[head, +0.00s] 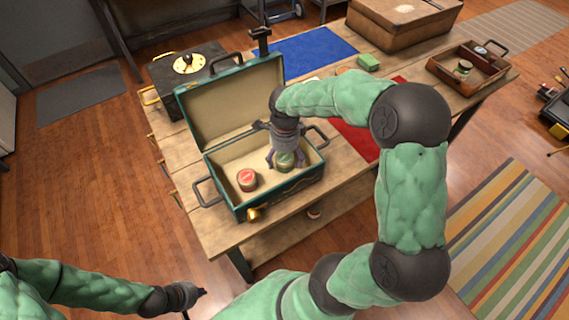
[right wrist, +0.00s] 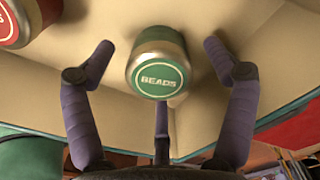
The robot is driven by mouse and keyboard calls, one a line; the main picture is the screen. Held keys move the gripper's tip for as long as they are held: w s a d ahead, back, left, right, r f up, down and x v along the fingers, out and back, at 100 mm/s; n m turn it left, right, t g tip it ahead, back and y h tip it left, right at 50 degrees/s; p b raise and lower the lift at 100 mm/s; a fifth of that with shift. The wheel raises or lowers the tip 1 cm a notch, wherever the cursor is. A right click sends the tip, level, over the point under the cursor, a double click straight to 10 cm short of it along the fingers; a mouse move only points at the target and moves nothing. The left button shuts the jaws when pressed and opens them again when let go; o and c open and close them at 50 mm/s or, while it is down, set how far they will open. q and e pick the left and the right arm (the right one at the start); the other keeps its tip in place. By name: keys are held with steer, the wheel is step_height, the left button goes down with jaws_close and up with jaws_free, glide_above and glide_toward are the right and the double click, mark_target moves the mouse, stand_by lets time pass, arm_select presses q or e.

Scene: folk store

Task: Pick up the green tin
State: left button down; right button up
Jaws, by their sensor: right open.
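The green tin (head: 284,162) stands inside the open teal chest (head: 228,200), toward its right end. In the right wrist view the green tin (right wrist: 158,72) shows a lid marked "BEADS". My right gripper (head: 285,155) reaches down into the chest just over the tin. Its purple fingers (right wrist: 160,75) are spread on both sides of the tin, with gaps visible, so it is open. A red-lidded tin (head: 246,179) stands to the left in the same chest, and its edge shows in the right wrist view (right wrist: 22,22). My left gripper (head: 190,296) is low at the left, away from the table; its fingers are unclear.
The chest's raised lid (head: 232,100) stands behind the opening. A black case (head: 185,72) is behind it.

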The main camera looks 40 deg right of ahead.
steer(key=shift+f, duration=0.85)
steer(key=c, duration=1.3)
steer(key=shift+r, duration=0.2)
